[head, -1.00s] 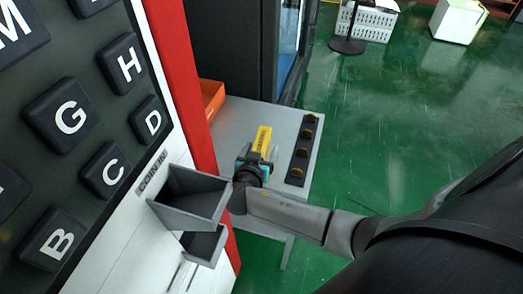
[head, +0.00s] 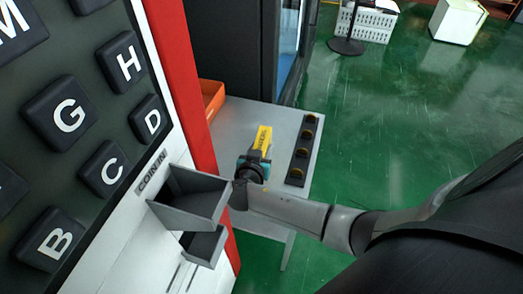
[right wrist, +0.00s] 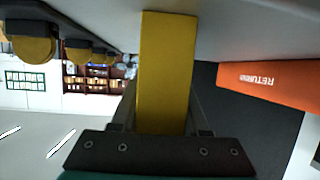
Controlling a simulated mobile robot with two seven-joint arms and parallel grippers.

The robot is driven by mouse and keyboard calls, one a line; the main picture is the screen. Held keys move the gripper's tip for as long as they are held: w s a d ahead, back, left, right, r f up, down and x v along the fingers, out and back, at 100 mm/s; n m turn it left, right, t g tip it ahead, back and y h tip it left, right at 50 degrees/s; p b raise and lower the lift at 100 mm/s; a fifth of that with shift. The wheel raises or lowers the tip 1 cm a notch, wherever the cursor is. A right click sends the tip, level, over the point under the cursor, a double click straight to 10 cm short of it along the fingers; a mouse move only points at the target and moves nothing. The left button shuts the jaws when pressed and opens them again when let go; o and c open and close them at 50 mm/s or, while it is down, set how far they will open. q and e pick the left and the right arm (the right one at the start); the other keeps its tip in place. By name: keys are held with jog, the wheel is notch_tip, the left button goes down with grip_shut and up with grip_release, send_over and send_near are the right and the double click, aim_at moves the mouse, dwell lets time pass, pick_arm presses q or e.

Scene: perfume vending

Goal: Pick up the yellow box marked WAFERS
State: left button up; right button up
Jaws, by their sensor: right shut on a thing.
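The yellow box (head: 263,138) with dark lettering is over the small grey table in the head view. It also shows in the right wrist view (right wrist: 166,70), upright in the picture between the fingers. My right gripper (head: 258,156) is shut on the box's near end. In the right wrist view the gripper (right wrist: 162,128) has a finger on each side of the box. I cannot tell whether the box is clear of the table top. My left gripper is not in view.
The grey table (head: 285,117) bears a black rack (head: 303,150) with several gold coins at right. An orange bin (head: 212,98) marked RETURN in the wrist view (right wrist: 264,78) is at the back left. The vending machine's coin tray (head: 190,197) stands close left of my arm.

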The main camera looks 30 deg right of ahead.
grip_shut()
jog(key=shift+r, duration=0.15)
